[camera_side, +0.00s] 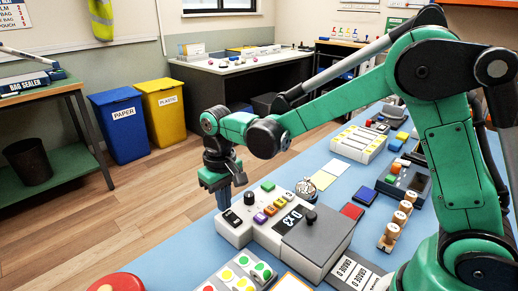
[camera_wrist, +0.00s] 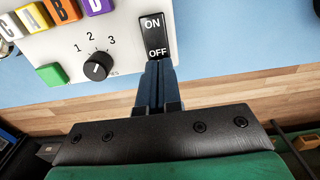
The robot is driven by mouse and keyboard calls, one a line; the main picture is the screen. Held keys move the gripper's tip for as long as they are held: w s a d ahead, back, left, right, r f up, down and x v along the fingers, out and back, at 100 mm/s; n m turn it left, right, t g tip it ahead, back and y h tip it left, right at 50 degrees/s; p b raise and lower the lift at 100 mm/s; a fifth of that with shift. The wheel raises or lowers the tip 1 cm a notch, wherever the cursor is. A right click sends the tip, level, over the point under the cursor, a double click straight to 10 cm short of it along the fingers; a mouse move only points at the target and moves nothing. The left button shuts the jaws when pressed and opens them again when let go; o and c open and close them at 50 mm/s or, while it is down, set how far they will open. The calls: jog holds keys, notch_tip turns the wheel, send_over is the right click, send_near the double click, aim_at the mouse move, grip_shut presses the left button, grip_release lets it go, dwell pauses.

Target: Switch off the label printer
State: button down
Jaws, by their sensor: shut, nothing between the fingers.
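The label printer (camera_side: 292,243) is a pale grey unit on the blue table, with a dark display and coloured letter buttons. Its black rocker switch (camera_wrist: 155,36), marked ON and OFF, fills the top centre of the wrist view. The switch also shows in the side view (camera_side: 232,218). My gripper (camera_wrist: 160,64) is shut and empty, pointing down. Its fingertips are at the OFF end of the switch; I cannot tell whether they touch it. In the side view my gripper (camera_side: 223,207) is at the printer's left end. Which way the rocker is tilted is unclear.
A black dial (camera_wrist: 97,66) numbered 1 to 3 and a green button (camera_wrist: 52,75) sit beside the switch. Wooden stamps (camera_side: 394,226), a red pad (camera_side: 351,211) and trays of coloured dots (camera_side: 240,275) lie close to the printer. Open floor lies beyond the table edge.

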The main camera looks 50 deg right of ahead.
jog(key=shift+f, duration=0.45)
notch_tip(320, 180, up, 7)
dwell(1.0)
jog(key=shift+s+d+r, duration=0.2)
jog(key=shift+s+r, duration=0.05)
jog(key=s+d+r+t, duration=0.1)
jog(key=s+d+t, duration=0.4)
jog(key=s+t, duration=0.2)
jog(key=shift+s+d, duration=0.25)
jog(key=shift+s, duration=1.1)
